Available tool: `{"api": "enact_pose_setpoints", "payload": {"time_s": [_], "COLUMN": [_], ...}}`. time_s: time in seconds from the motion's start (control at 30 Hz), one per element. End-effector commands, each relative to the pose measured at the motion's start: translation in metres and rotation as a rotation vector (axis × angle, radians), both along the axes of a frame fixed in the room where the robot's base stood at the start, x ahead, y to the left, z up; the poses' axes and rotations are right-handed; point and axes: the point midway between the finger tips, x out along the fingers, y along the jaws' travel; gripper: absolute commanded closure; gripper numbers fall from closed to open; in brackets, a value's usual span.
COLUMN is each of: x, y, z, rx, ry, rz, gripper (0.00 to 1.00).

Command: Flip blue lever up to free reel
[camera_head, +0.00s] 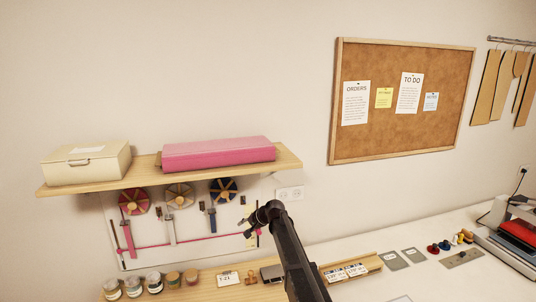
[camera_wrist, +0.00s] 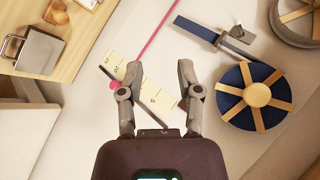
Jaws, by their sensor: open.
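The blue reel (camera_head: 223,189) with tan spokes is the right one of three on the wall panel. It also shows in the wrist view (camera_wrist: 240,104). A narrow blue lever piece (camera_head: 212,218) hangs below it; in the wrist view the blue piece (camera_wrist: 198,29) lies above the reel, with a small grey part beside it. Which way the lever is set is hard to tell. My gripper (camera_wrist: 159,71) is open and empty, its fingers in front of a cream ruler strip (camera_wrist: 157,99), apart from the lever and reel. In the head view it (camera_head: 247,220) is right of the blue lever.
A shelf (camera_head: 290,158) above the panel carries a pink box (camera_head: 218,153) and a cream box (camera_head: 87,163). A pink ribbon (camera_head: 180,241) runs across the panel.

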Motion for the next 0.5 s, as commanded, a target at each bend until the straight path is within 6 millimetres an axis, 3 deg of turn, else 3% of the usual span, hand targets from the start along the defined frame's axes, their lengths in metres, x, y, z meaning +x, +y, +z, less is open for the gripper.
{"api": "enact_pose_setpoints", "payload": {"time_s": [0.33, 0.5], "x": [-0.058, -0.105], "y": [-0.043, -0.077], "z": [-0.039, -0.068], "rx": [-0.123, -0.223], "ry": [0.015, 0.033], "rz": [0.05, 0.092], "gripper": [0.55, 0.55]}}
